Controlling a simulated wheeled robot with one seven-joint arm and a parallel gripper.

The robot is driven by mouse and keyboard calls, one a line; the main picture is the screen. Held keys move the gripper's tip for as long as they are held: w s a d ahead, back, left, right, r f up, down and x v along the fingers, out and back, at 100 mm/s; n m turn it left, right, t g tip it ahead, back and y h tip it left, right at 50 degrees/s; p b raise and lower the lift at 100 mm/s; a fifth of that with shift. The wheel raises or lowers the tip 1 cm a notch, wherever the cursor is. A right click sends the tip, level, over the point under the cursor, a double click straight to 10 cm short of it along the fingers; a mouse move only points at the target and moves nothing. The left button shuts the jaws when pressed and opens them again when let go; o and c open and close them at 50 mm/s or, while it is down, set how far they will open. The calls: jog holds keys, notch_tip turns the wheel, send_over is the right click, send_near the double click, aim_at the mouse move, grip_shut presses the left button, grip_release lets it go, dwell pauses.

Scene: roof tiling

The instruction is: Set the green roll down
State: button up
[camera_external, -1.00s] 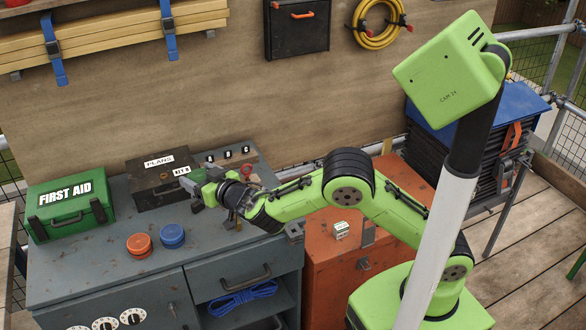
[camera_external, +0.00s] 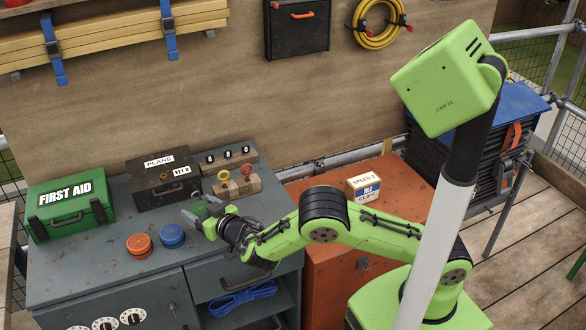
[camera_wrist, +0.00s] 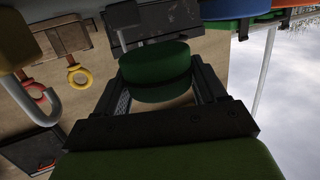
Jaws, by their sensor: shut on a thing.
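The green roll (camera_wrist: 155,75) is a short, dark green cylinder, held between the two fingers in the wrist view. My gripper (camera_wrist: 158,92) is shut on it. In the external view my gripper (camera_external: 200,212) is over the right part of the grey workbench (camera_external: 120,190), to the right of the blue roll (camera_external: 172,235). The green roll is hard to make out there against the green arm. The orange roll (camera_external: 139,244) lies left of the blue one. I cannot tell whether the green roll touches the bench top.
A green first aid box (camera_external: 70,205) and a dark plans box (camera_external: 163,180) stand at the back of the bench. A wooden block with yellow and red rings (camera_external: 237,186) is behind my gripper. A tile clips box (camera_external: 363,188) stands on the orange chest (camera_external: 400,178).

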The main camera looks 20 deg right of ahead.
notch_tip(320, 180, down, 5)
jog(key=shift+f+b, duration=0.1)
jog(key=shift+b, duration=0.85)
jog(key=shift+r, duration=0.2)
jog(key=shift+f, duration=0.1)
jog(key=o, duration=1.1)
jog(key=shift+p, duration=0.5)
jog(key=b+v, duration=0.1)
jog(key=v, duration=1.4)
jog(key=shift+s, duration=0.4)
